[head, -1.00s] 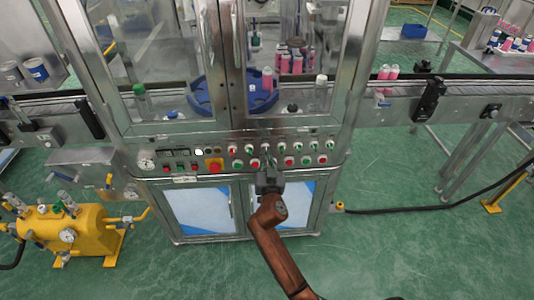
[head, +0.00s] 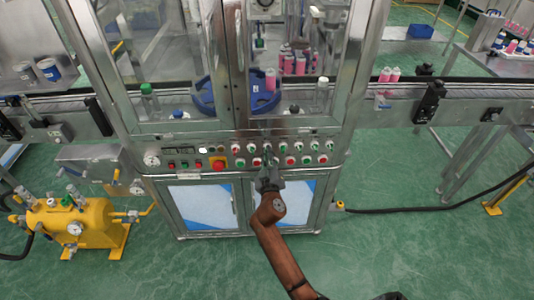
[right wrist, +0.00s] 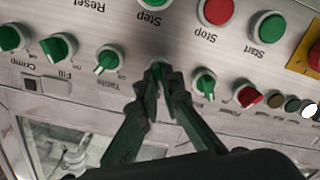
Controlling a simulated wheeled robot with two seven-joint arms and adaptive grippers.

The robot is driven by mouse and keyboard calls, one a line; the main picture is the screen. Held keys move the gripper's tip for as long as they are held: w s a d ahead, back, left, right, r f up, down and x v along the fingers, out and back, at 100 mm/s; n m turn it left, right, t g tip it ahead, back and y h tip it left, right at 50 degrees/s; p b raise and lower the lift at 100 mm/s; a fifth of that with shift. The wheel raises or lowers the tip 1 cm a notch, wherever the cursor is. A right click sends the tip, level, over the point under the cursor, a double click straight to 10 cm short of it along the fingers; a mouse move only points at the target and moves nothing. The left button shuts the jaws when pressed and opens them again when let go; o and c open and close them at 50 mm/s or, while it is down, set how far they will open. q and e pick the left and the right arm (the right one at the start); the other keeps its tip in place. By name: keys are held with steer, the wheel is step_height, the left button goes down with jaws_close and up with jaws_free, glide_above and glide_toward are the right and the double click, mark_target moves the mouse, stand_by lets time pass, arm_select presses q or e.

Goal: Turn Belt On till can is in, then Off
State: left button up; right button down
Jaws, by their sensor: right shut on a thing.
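The control panel (head: 300,161) runs across the machine front with red and green buttons and knobs. My right gripper (head: 266,162) is at this panel; in the right wrist view (right wrist: 157,76) its fingers are shut on a green knob (right wrist: 157,65) in the row of switches. That knob's label is hidden by the fingers. Beside it are a knob that seems marked Turntable (right wrist: 107,60) and another green knob (right wrist: 204,82). A pink can (head: 270,80) stands at the blue turntable (head: 204,98) behind the glass. Two pink cans (head: 390,75) stand at the conveyor belt (head: 465,91) on the right. My left gripper is out of view.
Start (right wrist: 268,27) and red Stop (right wrist: 215,10) buttons lie close to the right fingers, with a red button (right wrist: 248,96) farther along the row. A yellow tank (head: 72,226) stands at left. A black hose (head: 410,209) crosses the green floor at right.

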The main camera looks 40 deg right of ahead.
steer(key=shift+w+a+r, duration=0.1)
steer(key=shift+a+r, duration=0.05)
steer(key=shift+r, duration=0.15)
steer(key=c, duration=2.2)
jaws_free()
steer(key=shift+w+f, duration=0.1)
steer(key=shift+f, duration=0.05)
steer(key=shift+c, duration=0.2)
steer(key=shift+o, duration=0.7)
steer(key=shift+f, duration=0.1)
steer(key=v, duration=0.7)
steer(key=shift+s, duration=0.4)
